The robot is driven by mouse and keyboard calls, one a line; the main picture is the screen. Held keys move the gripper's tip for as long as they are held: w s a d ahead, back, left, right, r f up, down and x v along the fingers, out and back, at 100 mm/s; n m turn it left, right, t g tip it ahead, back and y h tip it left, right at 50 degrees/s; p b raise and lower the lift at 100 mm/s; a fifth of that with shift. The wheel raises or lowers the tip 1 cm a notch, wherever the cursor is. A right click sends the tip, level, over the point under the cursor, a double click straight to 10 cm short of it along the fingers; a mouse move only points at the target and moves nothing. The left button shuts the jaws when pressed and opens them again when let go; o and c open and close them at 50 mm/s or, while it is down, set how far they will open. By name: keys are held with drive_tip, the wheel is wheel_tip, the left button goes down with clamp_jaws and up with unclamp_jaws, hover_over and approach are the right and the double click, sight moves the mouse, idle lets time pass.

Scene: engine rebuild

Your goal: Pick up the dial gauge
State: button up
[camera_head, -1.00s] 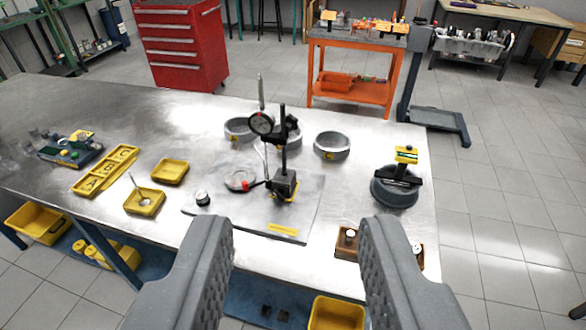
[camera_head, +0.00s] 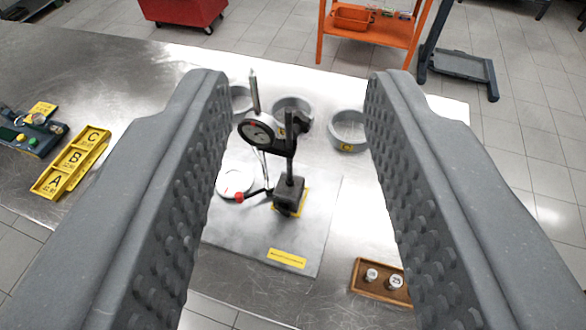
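The dial gauge (camera_head: 257,131) has a round face in a dark rim and a thin stem pointing up. It is held upright on a black stand (camera_head: 290,165) whose block base rests on a grey plate (camera_head: 262,240) on the metal bench. My gripper (camera_head: 296,85) is open and empty, with its two ridged fingers at the left and right of the picture. The gauge and stand appear in the gap between the fingers, apart from both. A second round white dial (camera_head: 236,181) lies low on the plate, left of the stand base.
Several grey rings, one at the right (camera_head: 348,131), stand behind the gauge. A wooden tray (camera_head: 378,282) with small round pieces is at the front right. A yellow A-B-C tray (camera_head: 72,163) lies at the left. An orange cart (camera_head: 372,30) is beyond the bench.

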sight(291, 167)
drive_tip(key=shift+a, duration=0.25)
drive_tip(key=w+d+f+m+g+y+p, duration=0.15)
drive_tip(key=w+f+m, duration=0.35)
drive_tip(key=f+m, duration=0.55)
drive_tip(key=w+d+f+m+g+y+p, duration=0.1)
drive_tip(key=w+d+f+m+y, duration=0.3)
drive_tip(key=f+m, duration=0.7)
drive_tip(key=w+a+f+m+g+y+p, duration=0.1)
drive_tip(key=w+f+m, duration=0.5)
drive_tip(key=f+m, duration=0.45)
drive_tip(key=shift+n, duration=0.8)
drive_tip(key=shift+f+b+x, duration=0.25)
drive_tip(key=shift+b+x, duration=0.4)
drive_tip(key=shift+x, duration=2.75)
drive_tip(key=shift+f+b+x, duration=0.2)
drive_tip(key=shift+b+x, duration=0.45)
drive_tip(key=shift+x, duration=2.8)
drive_tip(key=shift+s+d, duration=0.15)
